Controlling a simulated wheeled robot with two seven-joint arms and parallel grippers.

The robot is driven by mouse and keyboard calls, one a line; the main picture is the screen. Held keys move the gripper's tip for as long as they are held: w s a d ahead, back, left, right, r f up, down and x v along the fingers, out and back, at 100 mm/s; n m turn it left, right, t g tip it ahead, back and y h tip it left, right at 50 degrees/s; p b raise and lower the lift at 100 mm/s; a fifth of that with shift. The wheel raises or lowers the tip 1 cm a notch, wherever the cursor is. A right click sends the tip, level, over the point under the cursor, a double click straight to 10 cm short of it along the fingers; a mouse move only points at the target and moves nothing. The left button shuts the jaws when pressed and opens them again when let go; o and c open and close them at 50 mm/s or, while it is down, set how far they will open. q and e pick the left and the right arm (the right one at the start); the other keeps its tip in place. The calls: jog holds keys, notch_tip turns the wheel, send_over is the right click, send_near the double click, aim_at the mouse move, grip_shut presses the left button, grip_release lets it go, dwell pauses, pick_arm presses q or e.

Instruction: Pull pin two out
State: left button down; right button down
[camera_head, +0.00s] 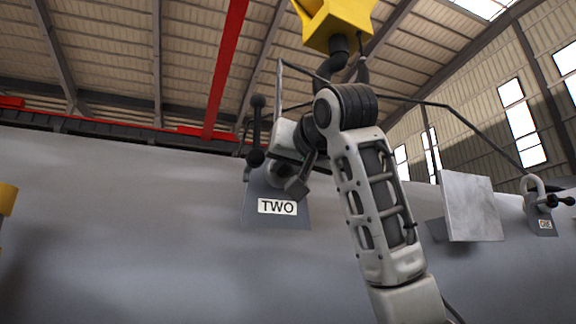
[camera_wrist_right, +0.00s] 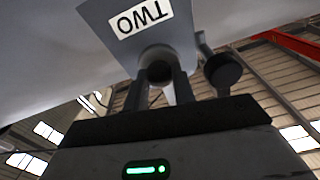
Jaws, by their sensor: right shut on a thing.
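Pin two (camera_head: 256,130) shows in the head view as a dark bar with round knobs at its ends, beside the grey bracket plate labelled TWO (camera_head: 277,207). My right gripper (camera_head: 272,148) is at the pin, in front of the bracket. In the right wrist view the two dark fingers (camera_wrist_right: 161,88) are shut around a dark round part of pin two (camera_wrist_right: 158,68). A knob (camera_wrist_right: 222,70) stands out to the right of them. The label TWO (camera_wrist_right: 142,17) is upside down there. How far the pin sits in its hole is hidden. My left gripper is not in view.
A large grey shell (camera_head: 120,220) fills the lower view. A yellow hook block (camera_head: 335,20) hangs above my right arm, with dark sling lines running to both sides. A pale square plate (camera_head: 470,207) and the bracket with pin ONE (camera_head: 545,205) stand at right.

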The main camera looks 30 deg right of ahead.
jog(key=b+v, duration=0.4)
jog(key=v, duration=0.6)
jog(key=shift+s+f, duration=0.15)
jog(key=shift+s, duration=0.25)
dwell(0.9)
